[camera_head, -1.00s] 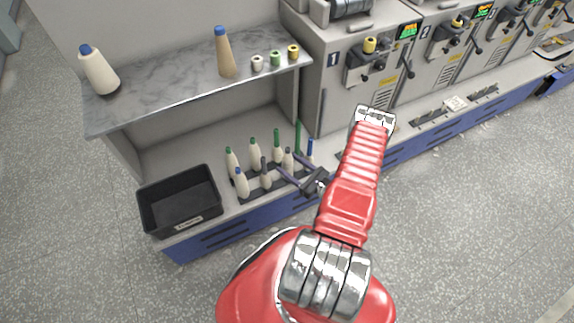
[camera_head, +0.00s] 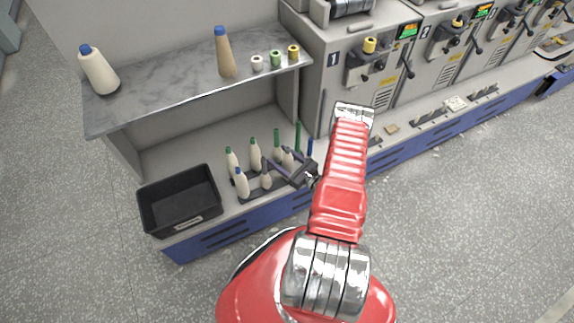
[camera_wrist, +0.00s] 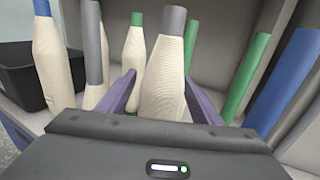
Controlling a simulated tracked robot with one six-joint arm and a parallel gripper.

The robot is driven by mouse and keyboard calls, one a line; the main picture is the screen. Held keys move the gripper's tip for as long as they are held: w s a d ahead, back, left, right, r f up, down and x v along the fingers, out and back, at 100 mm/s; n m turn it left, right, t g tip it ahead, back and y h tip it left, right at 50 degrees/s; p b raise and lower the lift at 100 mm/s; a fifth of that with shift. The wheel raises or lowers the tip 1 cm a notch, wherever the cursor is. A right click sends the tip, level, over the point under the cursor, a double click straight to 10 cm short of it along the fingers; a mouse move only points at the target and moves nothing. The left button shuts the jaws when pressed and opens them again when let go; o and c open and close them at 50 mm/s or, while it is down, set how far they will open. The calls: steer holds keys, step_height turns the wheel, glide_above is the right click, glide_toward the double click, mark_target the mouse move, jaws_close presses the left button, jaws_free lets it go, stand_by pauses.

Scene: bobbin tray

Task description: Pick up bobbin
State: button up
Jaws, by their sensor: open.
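Several cream bobbins with green, blue or grey tube tops stand upright in a dark tray (camera_head: 250,193) on the lower counter. In the wrist view, a cream bobbin with a grey tube top (camera_wrist: 165,80) stands between the two purple fingers of my open gripper (camera_wrist: 160,95). I cannot tell whether either finger touches it. My gripper (camera_head: 283,168) also shows in the head view, reaching into the right part of the tray. In the wrist view, a blue-topped bobbin (camera_wrist: 58,70) and a grey-topped bobbin (camera_wrist: 96,60) stand left, and a green-topped one (camera_wrist: 134,55) stands behind.
Bare green (camera_wrist: 250,75) and blue (camera_wrist: 290,85) tubes stand close to the right in the wrist view. A black bin (camera_head: 180,203) sits left of the tray. A marble shelf (camera_head: 165,88) with cones and spools hangs above. Winding machines (camera_head: 350,75) stand right.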

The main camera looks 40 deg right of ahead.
steer(key=shift+w, duration=0.15)
stand_by(0.4)
steer(key=c, duration=1.2)
